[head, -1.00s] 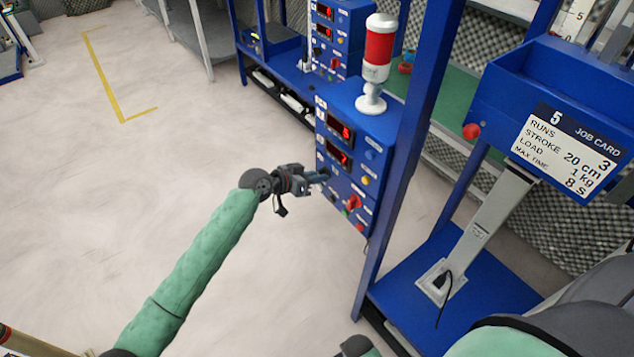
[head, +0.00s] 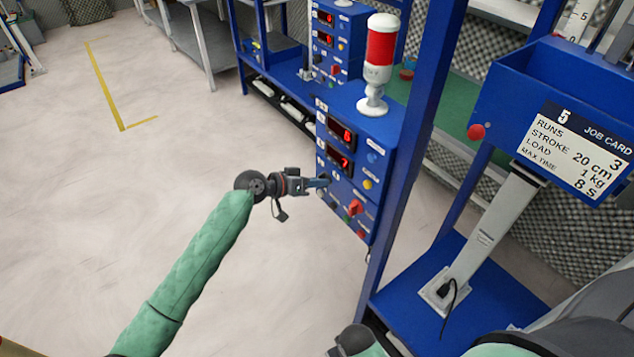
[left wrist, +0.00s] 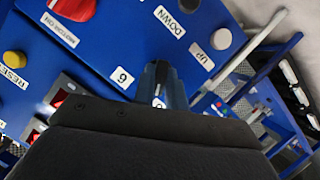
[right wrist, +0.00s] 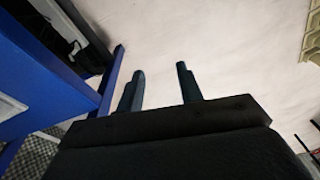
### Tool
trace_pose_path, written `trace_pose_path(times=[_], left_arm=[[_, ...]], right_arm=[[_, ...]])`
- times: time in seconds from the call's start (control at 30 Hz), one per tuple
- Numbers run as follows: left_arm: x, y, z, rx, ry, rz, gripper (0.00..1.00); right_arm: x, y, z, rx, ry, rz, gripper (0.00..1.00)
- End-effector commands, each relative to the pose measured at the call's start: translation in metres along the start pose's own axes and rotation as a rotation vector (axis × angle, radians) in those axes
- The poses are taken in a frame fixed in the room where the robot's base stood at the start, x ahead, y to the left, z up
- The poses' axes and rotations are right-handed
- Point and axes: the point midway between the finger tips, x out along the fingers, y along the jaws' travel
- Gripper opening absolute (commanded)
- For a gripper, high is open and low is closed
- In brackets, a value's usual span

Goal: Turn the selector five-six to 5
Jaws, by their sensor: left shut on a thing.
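The blue control box (head: 350,190) carries two red digit displays, a red selector (head: 354,207) and several buttons. My left gripper (head: 322,181) reaches its front face from the left, below the lower display. In the left wrist view its fingers (left wrist: 160,84) are close together at the panel, shut on the small selector five-six, which they mostly hide. A label "6" (left wrist: 122,77) shows beside the fingers; I cannot read the pointer. Labels "DOWN" (left wrist: 169,22) and "UP" (left wrist: 200,60) lie nearby. My right gripper (right wrist: 159,72) is open and empty, over the floor.
A red-and-white beacon (head: 379,60) stands on top of the box. A blue post (head: 408,150) rises just right of it. A job card (head: 573,150) and a blue stand (head: 480,300) are at the right. A second similar box (head: 338,40) is behind. The floor at left is clear.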

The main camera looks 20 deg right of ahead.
Motion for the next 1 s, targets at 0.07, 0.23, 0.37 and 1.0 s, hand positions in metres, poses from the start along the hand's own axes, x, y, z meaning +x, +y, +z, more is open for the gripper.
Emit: trace_pose_path(times=[0.07,0.23,0.37,1.0], left_arm=[[-0.001,0.0,-0.002,0.001,0.003,-0.001,0.0],[-0.001,0.0,-0.002,0.001,0.003,-0.001,0.35],[0.0,0.0,-0.001,0.001,0.002,-0.001,0.35],[-0.054,-0.002,0.001,0.002,0.001,-0.002,0.35]], right_arm=[[0.0,0.0,0.0,0.0,0.0,0.0,0.36],[0.0,0.0,0.0,0.0,0.001,0.0,0.36],[0.0,0.0,0.0,0.0,0.001,0.0,0.36],[-0.072,-0.007,-0.011,0.001,0.01,-0.01,0.36]])
